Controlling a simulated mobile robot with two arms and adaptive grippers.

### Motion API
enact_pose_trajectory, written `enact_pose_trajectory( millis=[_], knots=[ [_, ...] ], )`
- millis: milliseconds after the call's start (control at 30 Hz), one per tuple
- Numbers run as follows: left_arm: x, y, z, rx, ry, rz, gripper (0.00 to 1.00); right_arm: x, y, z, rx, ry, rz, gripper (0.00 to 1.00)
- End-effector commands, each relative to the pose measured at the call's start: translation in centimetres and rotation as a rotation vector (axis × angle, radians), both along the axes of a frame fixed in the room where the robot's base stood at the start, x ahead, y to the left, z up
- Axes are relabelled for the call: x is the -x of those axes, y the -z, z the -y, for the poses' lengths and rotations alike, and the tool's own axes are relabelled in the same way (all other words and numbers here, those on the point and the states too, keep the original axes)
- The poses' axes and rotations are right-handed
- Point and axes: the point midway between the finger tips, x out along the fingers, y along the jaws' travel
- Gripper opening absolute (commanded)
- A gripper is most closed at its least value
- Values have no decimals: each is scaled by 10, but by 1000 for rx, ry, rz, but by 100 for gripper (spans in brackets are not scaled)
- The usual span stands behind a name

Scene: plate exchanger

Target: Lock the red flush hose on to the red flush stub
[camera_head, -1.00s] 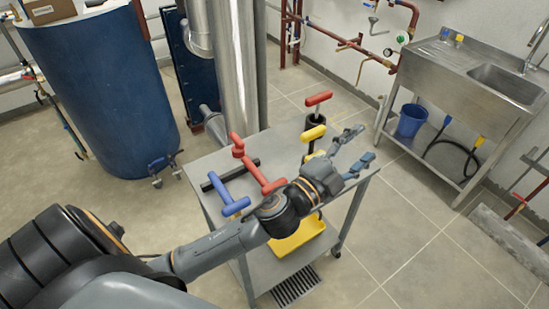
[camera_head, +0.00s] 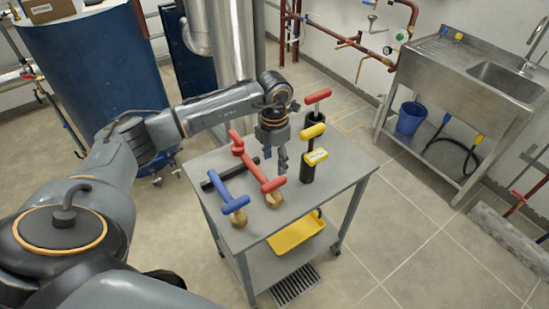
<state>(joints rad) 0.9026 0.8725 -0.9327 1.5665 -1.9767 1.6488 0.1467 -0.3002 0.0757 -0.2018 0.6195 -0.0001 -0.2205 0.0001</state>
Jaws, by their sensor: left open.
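My left gripper (camera_head: 275,161) points down over the grey trolley top (camera_head: 340,158), open and empty. Just below and left of it is a red piece (camera_head: 255,168) with a red cross handle and a brass-coloured end. I cannot tell whether the fingers touch it. I see no plainly marked red flush hose or red flush stub, and cannot tell whether this red piece is part of either. My right gripper is not in view.
A blue-handled piece (camera_head: 235,204) and a black bar (camera_head: 221,178) lie left on the trolley. Black cylinders with yellow (camera_head: 316,157) and red (camera_head: 318,96) handles stand to the right. A yellow tray (camera_head: 296,234) is below. A steel sink (camera_head: 495,85) stands at right.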

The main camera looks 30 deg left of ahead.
Motion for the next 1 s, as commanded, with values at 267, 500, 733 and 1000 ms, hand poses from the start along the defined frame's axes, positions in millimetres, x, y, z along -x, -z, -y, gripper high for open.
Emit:
enact_pose_trajectory(
  millis=[267, 500, 733, 1000],
  knots=[
    [1, 17, -3, -10, -4, -6, 57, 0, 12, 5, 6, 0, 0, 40],
    [1, 51, -3, -9, -4, -5, 57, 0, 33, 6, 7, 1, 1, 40],
    [0, 85, -2, -8, -3, -3, 57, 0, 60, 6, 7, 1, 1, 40],
    [0, 100, -2, -8, -2, -3, 57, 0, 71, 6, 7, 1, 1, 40]
  ],
)
